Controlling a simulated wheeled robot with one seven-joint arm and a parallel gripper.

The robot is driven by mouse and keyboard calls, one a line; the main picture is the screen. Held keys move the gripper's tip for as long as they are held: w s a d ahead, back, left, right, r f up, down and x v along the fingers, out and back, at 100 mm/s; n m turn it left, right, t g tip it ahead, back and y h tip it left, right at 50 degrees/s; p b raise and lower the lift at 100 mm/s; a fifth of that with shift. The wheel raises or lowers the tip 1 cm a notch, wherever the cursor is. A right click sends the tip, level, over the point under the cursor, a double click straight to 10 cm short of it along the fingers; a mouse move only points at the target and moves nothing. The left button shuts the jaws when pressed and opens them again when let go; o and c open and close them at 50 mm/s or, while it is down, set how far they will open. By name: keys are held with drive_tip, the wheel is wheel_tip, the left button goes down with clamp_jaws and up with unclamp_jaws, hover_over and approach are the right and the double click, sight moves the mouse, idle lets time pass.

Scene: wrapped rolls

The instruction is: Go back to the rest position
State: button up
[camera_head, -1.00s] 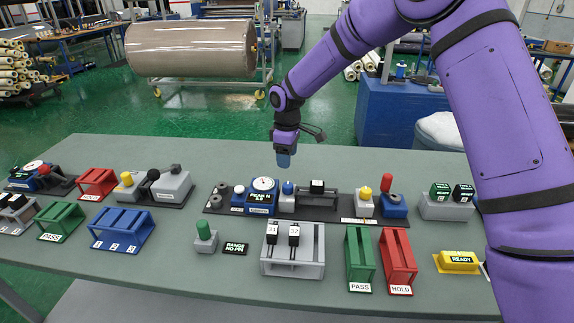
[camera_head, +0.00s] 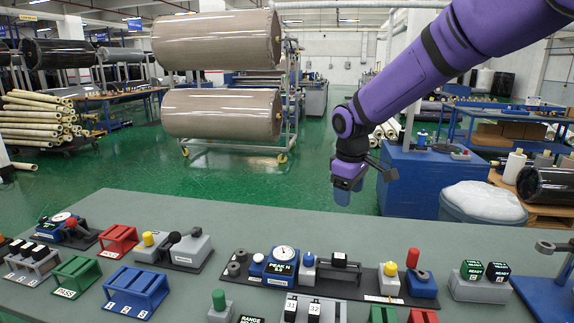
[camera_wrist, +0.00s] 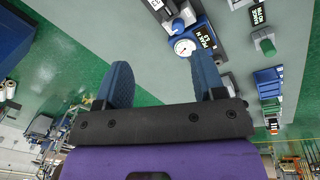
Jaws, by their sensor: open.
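My gripper (camera_head: 343,192) hangs at the end of my purple arm, above and beyond the far edge of the grey-green table (camera_head: 200,208), with its fingers pointing down. In the wrist view its two blue fingers (camera_wrist: 163,85) are wide apart with nothing between them. The blue gauge (camera_head: 282,261) with a white dial stands on a dark base on the table, apart from my gripper. It also shows in the wrist view (camera_wrist: 184,47), past the fingers.
Red (camera_head: 118,240), green (camera_head: 77,273) and blue (camera_head: 136,289) racks stand at the left of the table. Behind are a blue cabinet (camera_head: 425,182), a white-topped bin (camera_head: 483,203) and large wrapped rolls (camera_head: 222,113).

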drive_tip(key=s+d+r+m+t, duration=0.1)
drive_tip(key=s+d+r+m, duration=0.2)
drive_tip(key=s+d+r, duration=0.45)
drive_tip(key=s+d+r+m+t, duration=0.1)
drive_tip(key=s+d+m, duration=0.2)
drive_tip(key=s, duration=0.9)
drive_tip(key=s+d+r+m+t, duration=0.1)
drive_tip(key=s+d+m, duration=0.3)
drive_tip(key=s, duration=0.9)
drive_tip(key=shift+s+d+r+t+y, duration=0.3)
drive_tip(key=shift+d+r+t, duration=0.1)
drive_tip(key=shift+r, duration=0.3)
